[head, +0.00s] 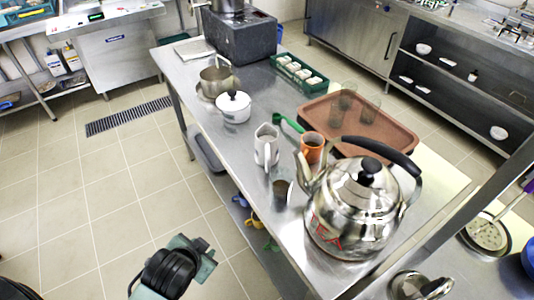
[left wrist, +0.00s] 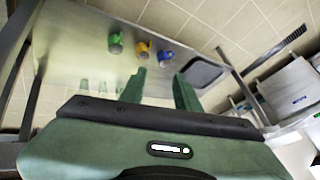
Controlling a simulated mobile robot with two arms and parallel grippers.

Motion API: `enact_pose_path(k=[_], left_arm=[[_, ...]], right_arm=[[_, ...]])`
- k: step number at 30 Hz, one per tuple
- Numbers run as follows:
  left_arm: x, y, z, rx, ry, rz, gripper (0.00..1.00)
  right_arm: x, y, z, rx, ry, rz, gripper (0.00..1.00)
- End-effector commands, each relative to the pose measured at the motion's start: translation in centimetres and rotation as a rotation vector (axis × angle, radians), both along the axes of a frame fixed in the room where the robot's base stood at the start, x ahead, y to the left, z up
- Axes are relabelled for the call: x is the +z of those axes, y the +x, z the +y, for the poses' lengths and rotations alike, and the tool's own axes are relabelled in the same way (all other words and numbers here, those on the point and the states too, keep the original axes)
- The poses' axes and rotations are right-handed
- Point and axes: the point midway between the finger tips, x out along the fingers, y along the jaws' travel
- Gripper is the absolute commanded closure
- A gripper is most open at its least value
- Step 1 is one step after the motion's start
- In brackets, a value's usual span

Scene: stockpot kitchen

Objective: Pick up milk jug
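The milk jug (head: 266,146) looks like the pale metallic jug standing upright near the front edge of the steel table, left of the orange mug. My left gripper (left wrist: 160,88) shows in the left wrist view with its two green fingers apart and nothing between them. In the head view my left arm's wrist is at the bottom, below and left of the jug, in front of the table and apart from it. The jug cannot be made out in the left wrist view. My right gripper is in neither view.
A large kettle (head: 355,205) stands right of the jug. An orange mug (head: 312,148), a small dark cup (head: 283,192) and a green-handled utensil (head: 288,122) are close by. A brown tray (head: 388,137) holds glasses. Mugs (left wrist: 142,48) and a grey bin (left wrist: 203,72) are on the lower shelf.

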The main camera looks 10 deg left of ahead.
Motion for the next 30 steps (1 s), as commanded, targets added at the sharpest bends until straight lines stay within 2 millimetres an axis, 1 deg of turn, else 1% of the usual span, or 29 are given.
enact_pose_path(k=[1, 3, 8, 9, 11, 12, 14, 15, 18, 21, 24, 26, 30], left_arm=[[1.3, 1.9, 0.8, -0.066, 0.080, -0.076, 0.68], [3.0, 4.2, 1.6, -0.152, 0.187, -0.168, 0.68], [6.7, 9.0, 2.2, -0.368, 0.456, -0.368, 0.68], [7.7, 10.2, 2.2, -0.430, 0.535, -0.420, 0.68], [9.3, 11.9, 1.8, -0.535, 0.668, -0.501, 0.68], [10.3, 13.0, 1.3, -0.614, 0.767, -0.558, 0.68], [11.9, 14.4, 0.2, -0.745, 0.931, -0.645, 0.68], [12.6, 15.1, -0.7, -0.836, 1.042, -0.701, 0.68], [13.8, 16.0, -3.1, -1.043, 1.289, -0.821, 0.68], [14.0, 16.0, -5.1, -1.200, 1.468, -0.905, 0.68], [13.8, 15.8, -6.2, -1.294, 1.569, -0.955, 0.68], [13.8, 15.8, -6.6, -1.323, 1.600, -0.971, 0.68], [13.9, 16.8, -7.3, -1.334, 1.614, -0.979, 0.68]], right_arm=[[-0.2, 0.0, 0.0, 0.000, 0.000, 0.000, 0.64], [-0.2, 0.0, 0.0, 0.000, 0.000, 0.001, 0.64], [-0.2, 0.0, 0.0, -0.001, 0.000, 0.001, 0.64], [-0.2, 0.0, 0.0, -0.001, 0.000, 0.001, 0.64], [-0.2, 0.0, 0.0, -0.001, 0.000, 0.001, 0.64], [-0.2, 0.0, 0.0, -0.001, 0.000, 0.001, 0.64], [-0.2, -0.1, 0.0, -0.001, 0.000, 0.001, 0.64], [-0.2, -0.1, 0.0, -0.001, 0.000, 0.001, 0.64], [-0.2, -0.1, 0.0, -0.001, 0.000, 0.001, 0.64], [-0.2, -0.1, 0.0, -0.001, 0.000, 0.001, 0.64], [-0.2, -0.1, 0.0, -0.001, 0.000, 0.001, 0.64], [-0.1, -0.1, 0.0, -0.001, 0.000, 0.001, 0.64], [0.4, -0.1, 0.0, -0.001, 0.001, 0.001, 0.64]])
